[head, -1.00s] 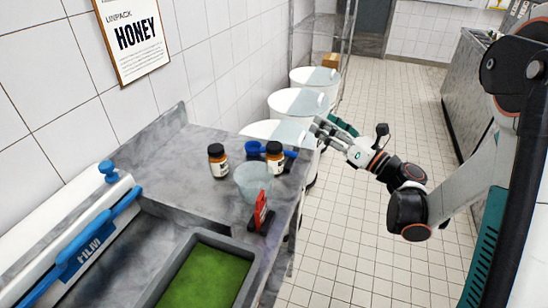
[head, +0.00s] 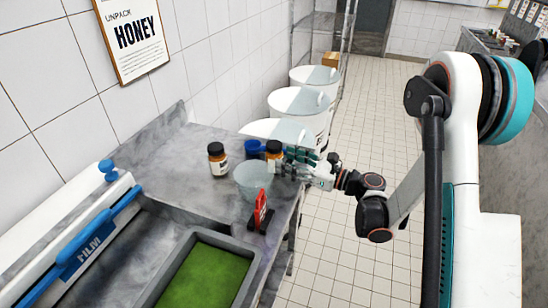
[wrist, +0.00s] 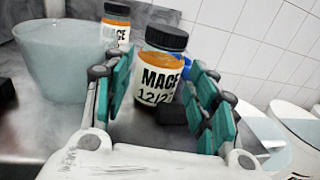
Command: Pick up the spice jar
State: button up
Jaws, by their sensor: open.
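A spice jar (wrist: 161,68) with a black lid, orange contents and a white label reading MACE stands upright on the steel counter (head: 170,187). In the wrist view it sits between and just beyond the teal finger pads of my gripper (wrist: 165,105), which is open. In the head view my gripper (head: 291,165) is at the right side of this jar (head: 273,152) and partly covers it. I cannot tell whether a finger touches it. A second, similar MACE jar (head: 217,159) stands further left; it also shows in the wrist view (wrist: 117,24).
A translucent tub (head: 252,183) stands in front of the jars, beside a red clip-like object (head: 260,211) on a dark base. A blue object (head: 254,147) lies behind the near jar. White bins (head: 300,103) stand beyond the counter. A grey tray (head: 182,240) holds green material.

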aim_at(282, 158)
jog(key=b+x, duration=0.2)
jog(key=x, duration=0.2)
jog(key=shift+w+a+f, duration=0.1)
jog(key=shift+w+a, duration=0.05)
jog(key=shift+a, duration=0.05)
jog(key=shift+w+a, duration=0.2)
jog(key=shift+a, duration=0.2)
jog(key=c, duration=0.9)
